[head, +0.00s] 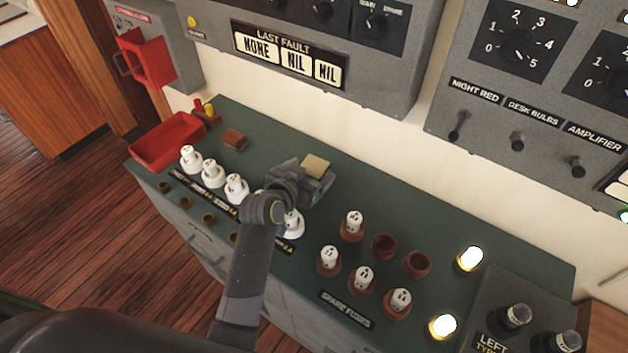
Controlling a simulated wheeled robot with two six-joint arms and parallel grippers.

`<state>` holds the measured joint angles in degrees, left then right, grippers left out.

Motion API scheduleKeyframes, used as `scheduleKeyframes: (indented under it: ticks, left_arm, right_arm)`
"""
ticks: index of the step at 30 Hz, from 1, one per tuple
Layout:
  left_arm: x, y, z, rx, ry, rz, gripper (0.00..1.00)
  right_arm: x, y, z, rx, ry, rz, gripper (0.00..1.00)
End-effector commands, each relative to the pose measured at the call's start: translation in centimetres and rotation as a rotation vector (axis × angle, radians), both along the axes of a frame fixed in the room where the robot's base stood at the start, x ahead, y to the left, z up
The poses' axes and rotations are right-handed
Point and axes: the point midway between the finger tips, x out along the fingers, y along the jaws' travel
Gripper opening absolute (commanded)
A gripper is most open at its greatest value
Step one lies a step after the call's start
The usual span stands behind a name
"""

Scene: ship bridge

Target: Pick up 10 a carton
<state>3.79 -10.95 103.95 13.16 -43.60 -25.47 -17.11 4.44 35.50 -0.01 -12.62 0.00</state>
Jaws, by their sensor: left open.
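A small carton with a tan top (316,164) is on the green counter, toward the wall. Its label cannot be read from here. My left gripper (303,178) is open and right at this carton, its dark fingers hiding the carton's lower part. I cannot tell whether the fingers touch it. A second small box, reddish brown (234,138), lies farther left on the counter near the red tray; no rating can be read on it. My right gripper is not in view.
White fuses (236,187) stand in a row along the left front of the green counter (290,140). Several brown spare-fuse holders (384,246), some filled, stand right of my arm. A red tray (168,140) is at the left end. A grey panel (330,45) overhangs behind.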

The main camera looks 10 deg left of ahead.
Motion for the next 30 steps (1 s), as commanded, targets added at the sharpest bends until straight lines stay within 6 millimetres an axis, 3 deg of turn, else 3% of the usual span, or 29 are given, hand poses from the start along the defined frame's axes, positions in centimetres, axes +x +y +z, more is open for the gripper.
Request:
scheduleKeyframes:
  ticks: [7,20,30]
  left_arm:
    - [0.0,0.0,0.0,0.000,0.000,0.000,0.77]
    - [0.0,0.0,0.0,-0.001,0.001,0.000,0.22]
    - [0.1,-0.1,1.1,-0.002,-0.005,0.000,0.22]
  right_arm:
    - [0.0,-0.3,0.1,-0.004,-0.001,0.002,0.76]
    - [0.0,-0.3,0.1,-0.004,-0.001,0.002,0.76]
    - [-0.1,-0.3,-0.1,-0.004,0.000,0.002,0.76]
